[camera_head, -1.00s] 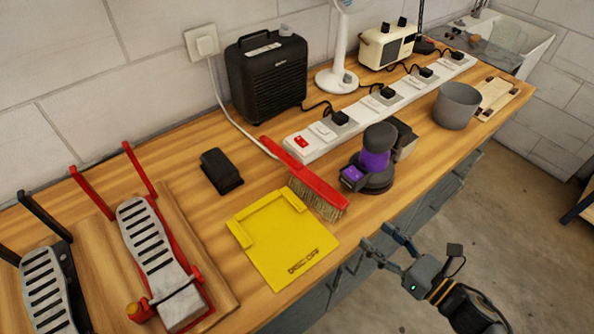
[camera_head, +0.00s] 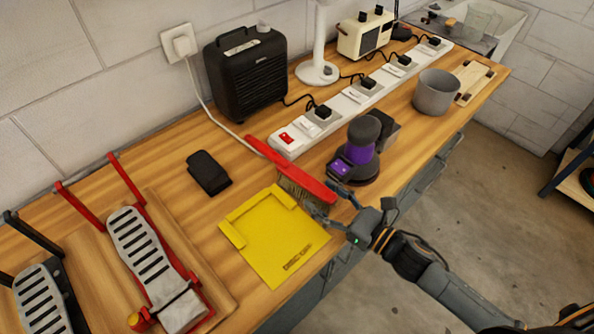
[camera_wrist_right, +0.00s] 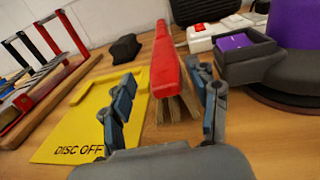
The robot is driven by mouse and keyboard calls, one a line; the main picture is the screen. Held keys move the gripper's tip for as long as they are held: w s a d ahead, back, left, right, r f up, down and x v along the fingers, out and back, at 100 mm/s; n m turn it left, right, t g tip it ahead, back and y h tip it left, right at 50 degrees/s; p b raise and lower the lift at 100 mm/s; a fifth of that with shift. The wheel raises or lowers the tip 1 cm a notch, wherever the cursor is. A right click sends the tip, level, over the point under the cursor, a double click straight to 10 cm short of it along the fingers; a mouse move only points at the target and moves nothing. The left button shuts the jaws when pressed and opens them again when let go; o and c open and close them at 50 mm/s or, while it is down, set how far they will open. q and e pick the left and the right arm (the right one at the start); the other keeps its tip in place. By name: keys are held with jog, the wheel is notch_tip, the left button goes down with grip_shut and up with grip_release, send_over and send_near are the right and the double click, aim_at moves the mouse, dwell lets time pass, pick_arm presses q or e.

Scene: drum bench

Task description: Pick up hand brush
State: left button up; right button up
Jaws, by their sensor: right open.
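The hand brush (camera_head: 290,168) has a red handle and back with tan bristles facing down. It lies on the wooden bench between the yellow plate and the purple and black sander, its handle pointing toward the power strip. My right gripper (camera_head: 322,200) is open at the brush's near end. In the right wrist view the brush (camera_wrist_right: 165,65) lies ahead between the two open fingers of the gripper (camera_wrist_right: 165,105), and neither finger visibly grips it. My left gripper is not in view.
A yellow plate (camera_head: 275,250) lies left of the brush. The sander (camera_head: 358,155) stands close on its right. A power strip (camera_head: 345,105), black heater (camera_head: 247,75) and grey cup (camera_head: 436,93) are farther back. Foot pedals (camera_head: 150,255) stand at the left. The bench's front edge is near my right arm.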

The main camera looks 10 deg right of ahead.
aim_at(310, 182)
jog(key=shift+w+a+r+p, duration=0.15)
jog(key=shift+w+r+p, duration=0.15)
jog(key=shift+w, duration=0.1)
jog(key=p+x, duration=0.1)
jog(key=x, duration=0.2)
jog(key=shift+w+r+p, duration=0.15)
jog(key=shift+w+p, duration=0.15)
jog(key=shift+p, duration=0.05)
jog(key=shift+w+a, duration=0.2)
jog(key=shift+w, duration=0.15)
jog(key=shift+s, duration=0.1)
jog(key=c, duration=0.3)
grip_shut()
